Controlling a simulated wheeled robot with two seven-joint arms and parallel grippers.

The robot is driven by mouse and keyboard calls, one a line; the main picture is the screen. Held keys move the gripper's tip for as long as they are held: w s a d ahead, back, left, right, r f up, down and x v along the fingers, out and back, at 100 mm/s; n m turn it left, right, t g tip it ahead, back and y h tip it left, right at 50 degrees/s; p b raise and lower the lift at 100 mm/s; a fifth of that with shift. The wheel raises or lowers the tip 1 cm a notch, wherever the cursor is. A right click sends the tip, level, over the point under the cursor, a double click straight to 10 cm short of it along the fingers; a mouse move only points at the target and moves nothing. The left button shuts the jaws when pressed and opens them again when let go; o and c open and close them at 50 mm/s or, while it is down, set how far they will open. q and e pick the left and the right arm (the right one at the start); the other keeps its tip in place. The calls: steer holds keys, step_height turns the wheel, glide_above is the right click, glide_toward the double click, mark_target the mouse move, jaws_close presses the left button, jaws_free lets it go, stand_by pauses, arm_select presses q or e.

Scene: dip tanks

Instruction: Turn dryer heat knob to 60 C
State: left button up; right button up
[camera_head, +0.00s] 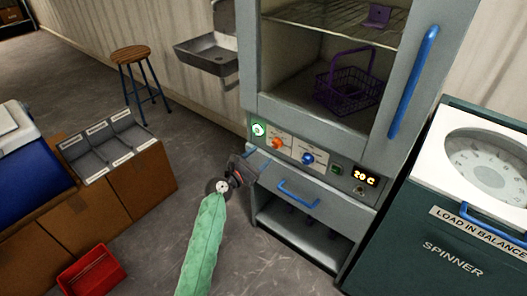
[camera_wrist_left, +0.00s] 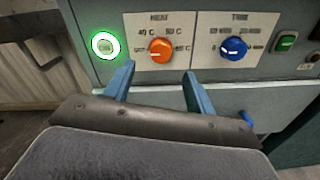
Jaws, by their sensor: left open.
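The orange heat knob (camera_head: 278,143) is on the dryer's front panel, left of a blue time knob (camera_head: 307,158). In the left wrist view the heat knob (camera_wrist_left: 160,50) sits on a white label plate with marks around it, 40 C and 50 C readable above; its pointer direction is too small to be certain. My left gripper (camera_head: 257,164) is open and empty, in front of and below the panel. In the left wrist view its two fingers (camera_wrist_left: 159,84) point toward the panel, below the knob and apart from it. My right gripper is not in view.
A green-lit round button (camera_wrist_left: 105,45) is left of the knob. A display (camera_head: 365,179) reads 20 C. A drawer with a blue handle (camera_head: 298,193) lies below the panel. The spinner (camera_head: 450,210) is at right.

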mark_target(274, 146)
arm_select(q)
steer(key=x, duration=0.7)
steer(key=shift+w+d+p, duration=0.15)
steer(key=shift+p, duration=0.15)
steer(key=c, duration=1)
